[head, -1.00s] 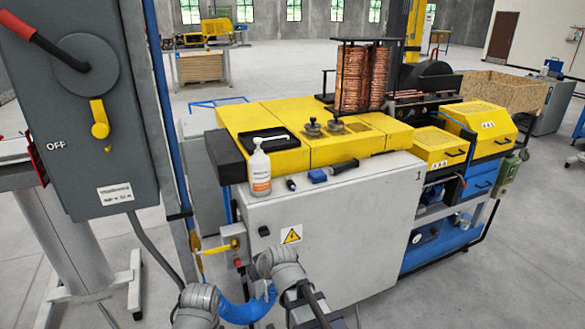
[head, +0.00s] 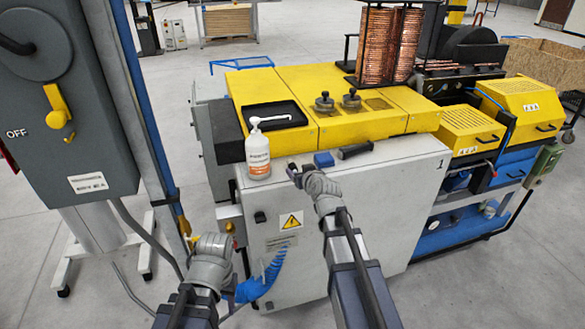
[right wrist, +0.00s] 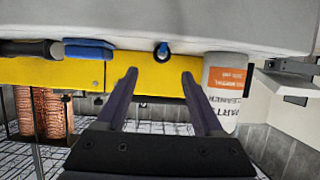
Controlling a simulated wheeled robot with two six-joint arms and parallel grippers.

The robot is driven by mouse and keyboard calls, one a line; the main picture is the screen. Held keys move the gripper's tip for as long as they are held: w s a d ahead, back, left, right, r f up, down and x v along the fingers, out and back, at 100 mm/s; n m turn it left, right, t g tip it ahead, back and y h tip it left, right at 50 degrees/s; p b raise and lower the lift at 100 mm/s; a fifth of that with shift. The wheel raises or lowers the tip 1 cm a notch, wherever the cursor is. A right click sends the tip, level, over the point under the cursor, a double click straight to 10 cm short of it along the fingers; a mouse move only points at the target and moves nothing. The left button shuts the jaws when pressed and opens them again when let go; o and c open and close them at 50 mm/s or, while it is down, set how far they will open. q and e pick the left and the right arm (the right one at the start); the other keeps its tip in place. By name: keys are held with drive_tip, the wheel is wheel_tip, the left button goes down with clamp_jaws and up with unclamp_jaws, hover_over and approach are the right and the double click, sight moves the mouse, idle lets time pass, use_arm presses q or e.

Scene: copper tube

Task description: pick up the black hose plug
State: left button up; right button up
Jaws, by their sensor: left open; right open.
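The black hose plug (right wrist: 161,50), a small dark piece with a blue ring, lies on the grey cabinet top (right wrist: 180,18) between the blue block and the white bottle in the right wrist view. In the head view my right gripper hides it. My right gripper (head: 294,170) is open and empty at the cabinet's front edge. In the right wrist view its fingertips (right wrist: 159,75) lie either side of the plug's line, apart from it. My left gripper (head: 191,241) is low in front of the cabinet; its fingers are hard to make out.
A white pump bottle (head: 257,153) stands left of my right gripper. A blue block (head: 323,159) and a dark-handled tool (head: 355,150) lie to its right. A blue coiled hose (head: 262,282) hangs by the cabinet front. A grey switch box (head: 62,110) stands at left.

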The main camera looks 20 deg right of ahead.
sight(294, 169)
drive_tip(key=shift+s+f+b+x, duration=0.15)
drive_tip(key=shift+b+x, duration=0.35)
drive_tip(key=shift+x, duration=0.5)
drive_tip(key=shift+f+b+x, duration=0.2)
drive_tip(key=shift+b+x, duration=0.25)
drive_tip(key=shift+x, duration=0.5)
drive_tip(key=shift+s+f+b+x, duration=0.15)
drive_tip(key=shift+b+x, duration=0.35)
drive_tip(key=shift+x, duration=0.5)
drive_tip(key=shift+a, duration=0.1)
drive_tip(key=shift+c, duration=0.5)
clamp_jaws()
